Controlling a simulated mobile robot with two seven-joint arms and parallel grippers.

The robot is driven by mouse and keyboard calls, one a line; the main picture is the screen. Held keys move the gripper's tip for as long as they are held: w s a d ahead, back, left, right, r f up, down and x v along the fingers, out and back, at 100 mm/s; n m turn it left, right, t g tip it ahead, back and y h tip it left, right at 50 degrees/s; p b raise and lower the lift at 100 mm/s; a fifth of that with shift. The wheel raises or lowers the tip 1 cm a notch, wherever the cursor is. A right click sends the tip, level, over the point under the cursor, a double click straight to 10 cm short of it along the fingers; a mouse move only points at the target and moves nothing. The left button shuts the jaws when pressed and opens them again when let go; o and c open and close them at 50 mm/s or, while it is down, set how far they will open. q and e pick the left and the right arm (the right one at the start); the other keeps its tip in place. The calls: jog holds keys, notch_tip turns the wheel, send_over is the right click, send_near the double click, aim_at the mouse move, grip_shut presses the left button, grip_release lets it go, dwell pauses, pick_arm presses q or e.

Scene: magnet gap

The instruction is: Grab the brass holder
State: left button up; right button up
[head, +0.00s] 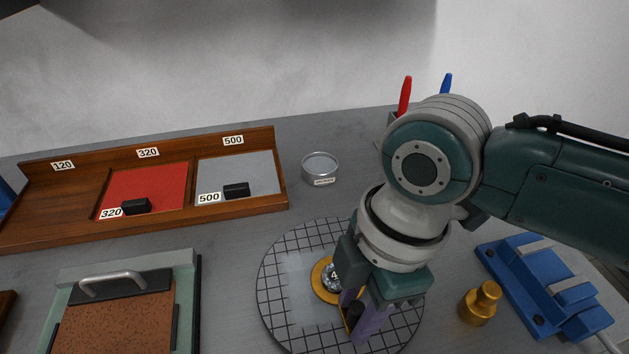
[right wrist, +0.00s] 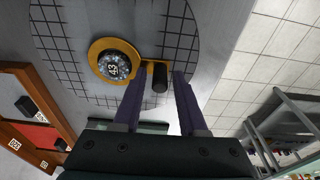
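The brass holder (head: 319,279) lies on the round gridded plate (head: 274,262). It rings a disc marked 43 (right wrist: 115,68) and has a short arm with a black handle (right wrist: 160,78). In the right wrist view the holder (right wrist: 96,47) is left of the fingers. My right gripper (head: 359,318) points down over the plate, with its purple fingers apart. In the right wrist view the gripper (right wrist: 164,76) has a finger on each side of the black handle, with a gap visible. It partly hides the holder in the head view. My left gripper is not in view.
A wooden rack (head: 70,231) with red and grey pads stands at the back left. A small round tin (head: 320,168) sits behind the plate. A brass knobbed piece (head: 480,303) and a blue fixture (head: 540,285) are at the right. A board with a handle (head: 115,320) is front left.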

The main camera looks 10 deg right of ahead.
grip_shut()
dwell(0.5)
jog(key=shift+r, duration=0.1)
